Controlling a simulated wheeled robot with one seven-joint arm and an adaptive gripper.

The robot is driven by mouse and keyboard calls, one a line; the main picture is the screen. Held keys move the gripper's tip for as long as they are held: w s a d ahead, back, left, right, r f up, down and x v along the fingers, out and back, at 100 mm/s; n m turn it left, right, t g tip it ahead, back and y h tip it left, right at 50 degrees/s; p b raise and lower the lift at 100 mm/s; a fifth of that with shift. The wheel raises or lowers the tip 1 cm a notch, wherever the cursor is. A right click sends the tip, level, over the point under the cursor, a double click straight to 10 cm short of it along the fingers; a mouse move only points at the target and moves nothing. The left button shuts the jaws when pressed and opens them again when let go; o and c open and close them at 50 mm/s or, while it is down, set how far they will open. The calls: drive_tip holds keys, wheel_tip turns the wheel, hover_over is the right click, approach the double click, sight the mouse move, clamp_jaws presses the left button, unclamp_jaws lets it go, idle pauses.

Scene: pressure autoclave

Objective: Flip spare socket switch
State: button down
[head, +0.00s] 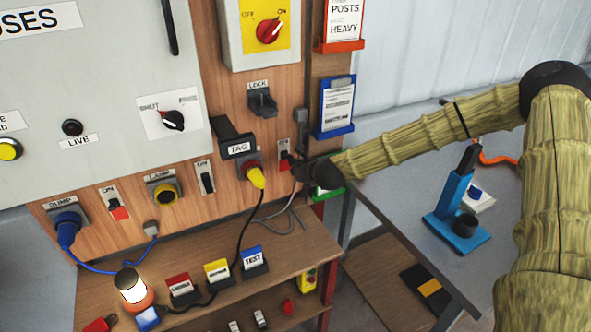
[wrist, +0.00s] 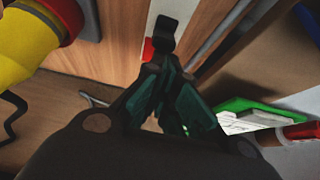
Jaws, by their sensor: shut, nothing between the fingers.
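A row of sockets runs along the wooden panel, each with a switch to its right. The rightmost socket (head: 252,170) holds a yellow plug (head: 257,179); its name label is not readable. The switch (head: 284,147) right of it has a pale plate and a dark lever, partly covered by my gripper (head: 296,168). In the wrist view the switch plate (wrist: 172,10) is straight ahead, with a red patch at its edge. My gripper (wrist: 158,68) is shut and empty, its tips at or very near the lever. Actual contact and the lever's position are unclear.
A black TAG holder (head: 236,147) juts out above the plug. A grey cable (head: 285,222) hangs below the switch. The shelf (head: 300,250) below holds coloured cards and a lit lantern (head: 131,288). A blue stand (head: 455,208) is on the side bench. A green tray (wrist: 245,103) lies right of my gripper.

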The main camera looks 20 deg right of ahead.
idle(0.4)
wheel_tip(320, 180, down, 4)
drive_tip(key=s+r+b, duration=0.1)
drive_tip(key=s+b, duration=0.1)
drive_tip(key=b, duration=0.2)
drive_tip(key=w+r+b+v, duration=0.1)
drive_tip(key=r+v, duration=0.1)
drive_tip(key=v, duration=0.7)
drive_tip(key=shift+b, duration=0.4)
